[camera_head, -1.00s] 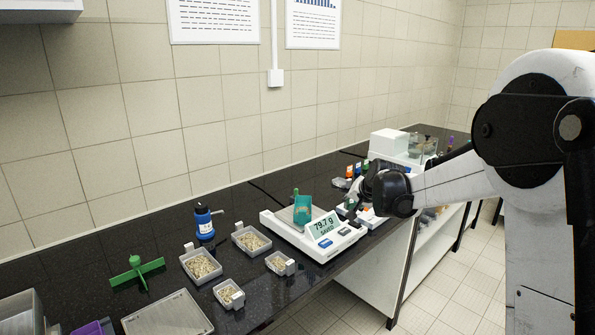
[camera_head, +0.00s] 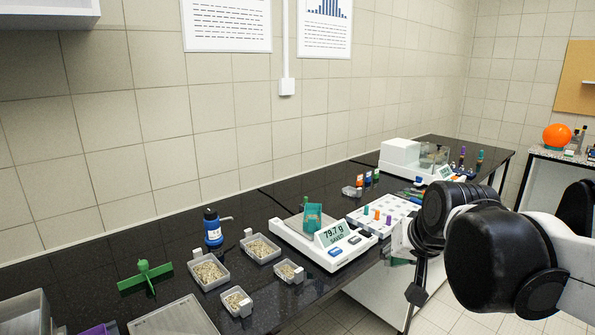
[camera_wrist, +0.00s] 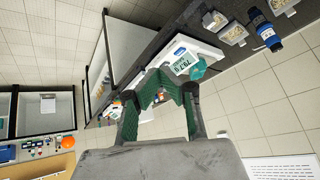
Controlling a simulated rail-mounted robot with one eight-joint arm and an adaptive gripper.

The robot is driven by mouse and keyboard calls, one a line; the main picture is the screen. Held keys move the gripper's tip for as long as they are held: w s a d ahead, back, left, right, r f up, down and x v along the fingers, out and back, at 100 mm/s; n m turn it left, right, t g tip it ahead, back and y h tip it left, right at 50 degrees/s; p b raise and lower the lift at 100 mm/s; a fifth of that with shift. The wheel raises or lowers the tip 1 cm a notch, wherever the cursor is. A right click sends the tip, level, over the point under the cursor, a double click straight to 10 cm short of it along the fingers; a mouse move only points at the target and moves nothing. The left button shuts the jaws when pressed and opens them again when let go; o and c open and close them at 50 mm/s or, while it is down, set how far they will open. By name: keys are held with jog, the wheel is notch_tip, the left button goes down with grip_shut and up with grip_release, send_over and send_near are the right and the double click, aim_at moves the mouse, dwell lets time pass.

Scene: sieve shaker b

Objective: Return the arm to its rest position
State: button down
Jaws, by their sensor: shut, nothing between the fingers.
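My arm reaches in from the right in the head view, with its dark wrist joints near the camera. My gripper (camera_head: 416,293) hangs at its end in front of the bench edge, partly hidden by the wrist. In the wrist view its green-padded fingers (camera_wrist: 160,85) come together and hold nothing. The balance (camera_head: 322,247) beyond the gripper reads 79.7 g and bears a teal scoop-like container (camera_head: 312,217). In the wrist view the balance (camera_wrist: 190,57) appears tilted, beyond the fingertips.
A second instrument (camera_head: 400,157) stands farther back. Tiled floor lies in front of the bench.

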jog(key=s+f, duration=0.3)
jog(key=s, duration=0.4)
jog(key=s+f+n, duration=0.1)
jog(key=s+f, duration=0.2)
jog(key=s, duration=0.5)
jog(key=shift+s+d+f+n+g+h+b, duration=0.25)
jog(key=shift+s+d+n+g+h+b, duration=0.05)
jog(key=shift+d+h+b, duration=0.15)
